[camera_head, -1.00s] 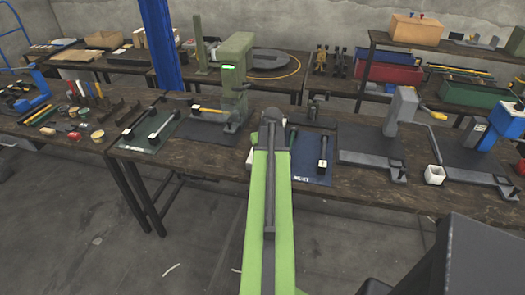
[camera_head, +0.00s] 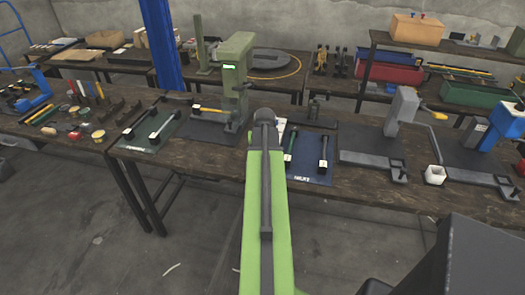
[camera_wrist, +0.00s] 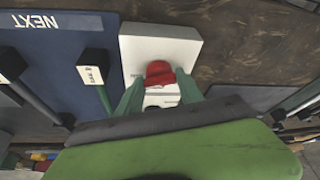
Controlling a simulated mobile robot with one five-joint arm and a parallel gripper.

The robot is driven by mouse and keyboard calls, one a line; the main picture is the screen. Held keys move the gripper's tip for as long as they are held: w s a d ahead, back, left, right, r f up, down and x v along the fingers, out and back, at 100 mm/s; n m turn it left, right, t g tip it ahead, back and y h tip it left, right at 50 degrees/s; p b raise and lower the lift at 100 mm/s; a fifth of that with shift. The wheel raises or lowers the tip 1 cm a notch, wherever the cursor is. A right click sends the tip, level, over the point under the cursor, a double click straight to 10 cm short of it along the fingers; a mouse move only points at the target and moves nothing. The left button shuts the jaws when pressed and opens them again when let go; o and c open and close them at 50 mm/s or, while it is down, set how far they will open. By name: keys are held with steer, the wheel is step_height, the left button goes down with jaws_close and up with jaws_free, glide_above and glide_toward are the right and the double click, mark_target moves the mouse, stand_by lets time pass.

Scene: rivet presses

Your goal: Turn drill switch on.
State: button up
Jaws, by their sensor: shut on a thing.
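The drill switch shows in the wrist view as a white box (camera_wrist: 137,48) with a red knob (camera_wrist: 160,72) on the bench. My gripper (camera_wrist: 160,80) is over the white box, with its two green fingers on either side of the red knob, shut on it. The near part of the box is hidden by my gripper. In the head view my green arm reaches to the bench and hides my fingertips and most of the switch. The green drill press (camera_head: 235,75) stands on the bench to the left of my arm, with a small lit green display.
A blue mat (camera_head: 313,172) with black-ended bars lies right of my arm. It also shows in the wrist view (camera_wrist: 60,55), close to the white box. A green mat (camera_head: 150,145) with bars lies left.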

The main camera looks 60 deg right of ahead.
steer(key=o, duration=1.4)
steer(key=p+v, duration=1.6)
steer(key=v, duration=0.1)
steer(key=shift+a+r, duration=0.1)
steer(key=shift+r, duration=0.1)
